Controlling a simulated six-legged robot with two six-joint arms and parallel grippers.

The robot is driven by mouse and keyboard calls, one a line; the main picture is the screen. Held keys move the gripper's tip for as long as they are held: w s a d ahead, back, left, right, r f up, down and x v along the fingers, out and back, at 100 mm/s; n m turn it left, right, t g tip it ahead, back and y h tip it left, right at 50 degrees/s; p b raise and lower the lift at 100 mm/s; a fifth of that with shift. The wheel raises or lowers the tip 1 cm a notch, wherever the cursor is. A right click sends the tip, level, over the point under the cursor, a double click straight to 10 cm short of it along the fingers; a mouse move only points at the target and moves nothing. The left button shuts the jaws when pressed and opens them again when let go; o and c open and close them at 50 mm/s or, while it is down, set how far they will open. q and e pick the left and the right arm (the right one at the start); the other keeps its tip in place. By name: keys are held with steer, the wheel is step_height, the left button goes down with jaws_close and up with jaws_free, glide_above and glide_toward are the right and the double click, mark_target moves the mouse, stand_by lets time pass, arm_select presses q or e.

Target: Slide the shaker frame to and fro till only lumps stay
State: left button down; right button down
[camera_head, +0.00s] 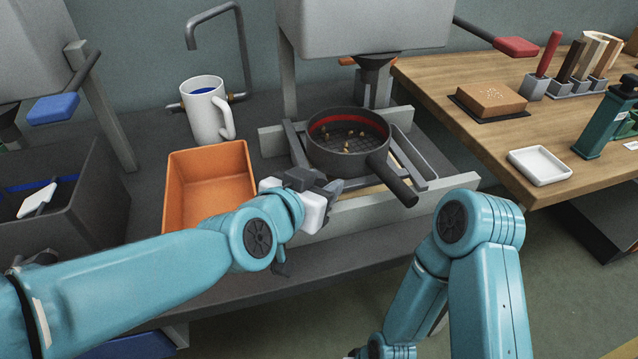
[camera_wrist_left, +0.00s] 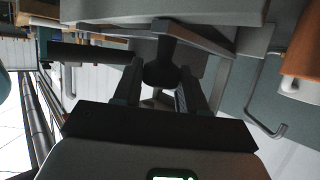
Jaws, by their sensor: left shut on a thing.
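The shaker frame (camera_head: 408,160) is a set of grey rails on a bench stand. A dark round sieve pan (camera_head: 322,156) with a mesh floor, a red inner band and a black handle (camera_head: 392,182) sits in it. Several small tan lumps (camera_head: 348,147) lie on the mesh. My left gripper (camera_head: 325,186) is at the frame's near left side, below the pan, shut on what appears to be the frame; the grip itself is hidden. In the left wrist view its two fingers (camera_wrist_left: 158,100) stand apart, with dark parts beyond them. My right gripper is out of view.
An orange bin (camera_head: 180,210) stands left of the frame, close to my left wrist. A white mug (camera_head: 201,125) with blue inside is behind it. A hopper spout (camera_head: 377,68) hangs behind the pan. A wooden table (camera_head: 435,75) at right holds a white dish (camera_head: 540,180).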

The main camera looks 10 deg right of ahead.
arm_select(q)
steer(key=c, duration=0.7)
jaws_free()
steer(key=p+v, duration=0.4)
steer(key=v, duration=1.2)
steer(key=shift+p, duration=0.4)
steer(key=shift+s, duration=0.1)
